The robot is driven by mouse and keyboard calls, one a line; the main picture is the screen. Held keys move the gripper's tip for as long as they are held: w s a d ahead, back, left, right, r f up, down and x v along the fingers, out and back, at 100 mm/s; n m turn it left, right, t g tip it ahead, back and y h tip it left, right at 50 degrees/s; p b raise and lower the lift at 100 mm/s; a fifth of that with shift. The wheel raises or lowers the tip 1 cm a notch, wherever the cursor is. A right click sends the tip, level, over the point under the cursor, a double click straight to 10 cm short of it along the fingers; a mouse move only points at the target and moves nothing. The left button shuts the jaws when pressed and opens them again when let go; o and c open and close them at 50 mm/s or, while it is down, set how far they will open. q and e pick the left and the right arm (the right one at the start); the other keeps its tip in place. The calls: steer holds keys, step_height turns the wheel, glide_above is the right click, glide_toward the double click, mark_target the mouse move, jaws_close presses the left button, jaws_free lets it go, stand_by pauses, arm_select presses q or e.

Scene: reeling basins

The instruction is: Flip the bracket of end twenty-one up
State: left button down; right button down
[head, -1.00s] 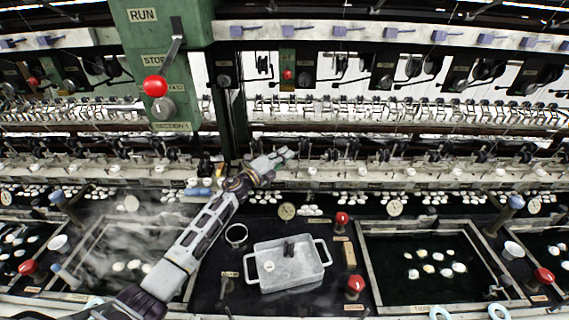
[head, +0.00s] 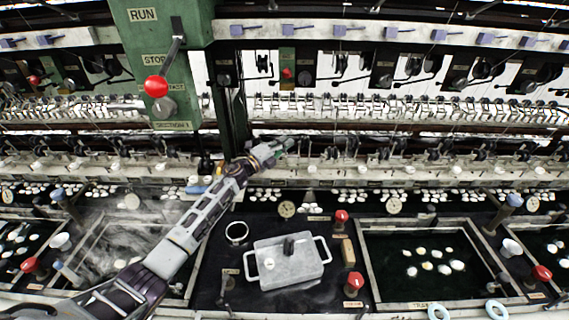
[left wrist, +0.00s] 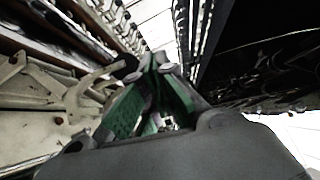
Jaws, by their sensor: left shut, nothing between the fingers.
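My left gripper (head: 284,146) is at the row of reeling ends on the machine, just right of the green post. It is shut with nothing held. In the left wrist view its green-padded fingers (left wrist: 160,75) come together close to a pale metal bracket-like part (left wrist: 90,85) with a dark rounded tip on the left. I cannot tell whether they touch. The row of small brackets and ends (head: 400,172) runs along the pale rail across the head view. I cannot read which one is end twenty-one. My right gripper does not show.
A grey lidded tray (head: 288,262) stands on the dark bench below, with a round ring (head: 237,233) beside it. Red knobs (head: 353,282) stand near the tray. A water basin (head: 425,265) holds pale cocoons. The green control post (head: 165,60) rises left of my gripper.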

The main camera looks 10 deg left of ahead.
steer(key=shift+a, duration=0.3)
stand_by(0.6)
arm_select(q)
steer(key=shift+s+f, duration=0.1)
steer(key=shift+f, duration=0.05)
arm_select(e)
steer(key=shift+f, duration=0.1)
